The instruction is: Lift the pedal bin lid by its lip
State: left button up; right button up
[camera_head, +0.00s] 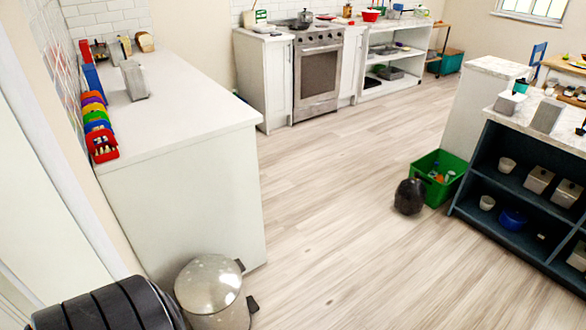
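The pedal bin (222,317) stands on the floor at the bottom of the head view, beside the end of the white counter. Its body is grey metal and partly cut off by the lower picture edge. Its domed silver lid (208,282) looks closed. A small dark part sticks out at the lid's right edge, and another sits lower on the right of the body. I cannot tell which of these is the lip or the pedal. Neither of my grippers is in view.
A white counter (190,120) runs along the left wall. A dark ribbed shape I cannot identify fills the bottom left, close to the bin. A green crate (437,190) and a black bag (409,197) stand by the dark shelving (505,182). The middle floor is clear.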

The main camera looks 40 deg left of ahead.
aim_at(208, 283)
jog(key=i+u, duration=0.2)
jog(key=i, duration=0.25)
jog(key=i+u, duration=0.2)
jog(key=i, duration=0.2)
jog(key=i+l+u, duration=0.2)
jog(key=i, duration=0.25)
jog(key=i+l+u, duration=0.2)
jog(key=i, duration=0.2)
jog(key=i+u, duration=0.25)
jog(key=u, duration=0.15)
jog(key=i+l+u, duration=0.1)
jog(key=i+u, duration=0.15)
jog(key=u, duration=0.15)
jog(key=i+l+u, duration=0.15)
jog(key=u, duration=0.25)
jog(key=i+l+u, duration=0.25)
jog(key=u, duration=0.15)
jog(key=i+l+u, duration=0.15)
jog(key=l+u, duration=0.15)
jog(key=u, duration=0.15)
